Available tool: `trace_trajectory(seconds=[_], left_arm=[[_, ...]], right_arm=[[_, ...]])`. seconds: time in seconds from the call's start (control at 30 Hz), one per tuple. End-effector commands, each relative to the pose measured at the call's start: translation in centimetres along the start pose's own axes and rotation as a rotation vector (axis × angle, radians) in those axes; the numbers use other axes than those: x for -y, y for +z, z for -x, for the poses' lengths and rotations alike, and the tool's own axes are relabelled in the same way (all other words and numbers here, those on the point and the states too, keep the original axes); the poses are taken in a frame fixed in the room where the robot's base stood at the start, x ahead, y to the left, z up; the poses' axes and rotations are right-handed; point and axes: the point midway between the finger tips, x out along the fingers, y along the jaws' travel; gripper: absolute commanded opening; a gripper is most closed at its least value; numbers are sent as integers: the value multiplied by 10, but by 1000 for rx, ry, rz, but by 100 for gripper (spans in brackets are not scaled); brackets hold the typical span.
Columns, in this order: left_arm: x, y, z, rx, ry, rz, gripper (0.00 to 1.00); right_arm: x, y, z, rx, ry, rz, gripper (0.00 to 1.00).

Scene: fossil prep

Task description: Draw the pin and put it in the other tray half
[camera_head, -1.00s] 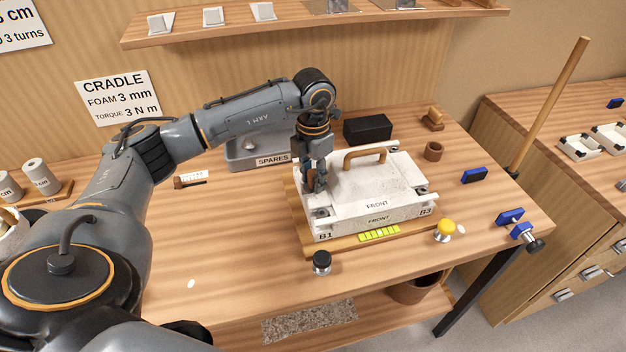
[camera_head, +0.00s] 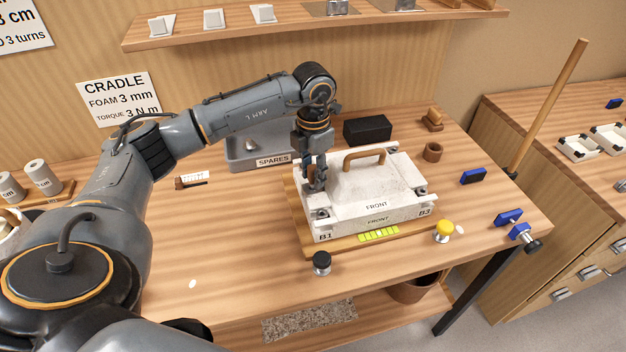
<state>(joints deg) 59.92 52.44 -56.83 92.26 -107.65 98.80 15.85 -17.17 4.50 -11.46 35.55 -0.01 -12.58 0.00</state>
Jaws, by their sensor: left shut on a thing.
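My left gripper (camera_head: 316,187) is at the back left corner of the white cradle (camera_head: 345,231) marked FRONT, B1 and B3. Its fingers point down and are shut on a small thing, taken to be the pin. The fingers hide the pin and this corner, so I cannot tell whether the pin is still seated. The grey SPARES tray (camera_head: 238,162) stands behind and left of the cradle, partly behind my arm. Its inside and its halves are hard to make out. My right gripper is not in view.
The cradle's lid has a brown handle (camera_head: 364,155). A black block (camera_head: 367,129) stands behind. A black-topped knob (camera_head: 321,262) and a yellow knob (camera_head: 443,230) stand in front. Blue pieces (camera_head: 473,177) lie right.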

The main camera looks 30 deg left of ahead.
Motion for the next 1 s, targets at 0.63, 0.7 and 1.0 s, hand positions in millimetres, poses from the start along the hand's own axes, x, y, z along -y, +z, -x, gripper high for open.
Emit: trace_trajectory(seconds=[0.63, 0.7, 1.0], left_arm=[[0, 0, 35, 1, 0, 0, 0], [0, 0, 39, 2, 0, 0, 0], [0, 0, 53, 1, 0, 0, 0]], right_arm=[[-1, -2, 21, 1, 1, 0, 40], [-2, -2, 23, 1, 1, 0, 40], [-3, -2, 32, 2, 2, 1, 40]])
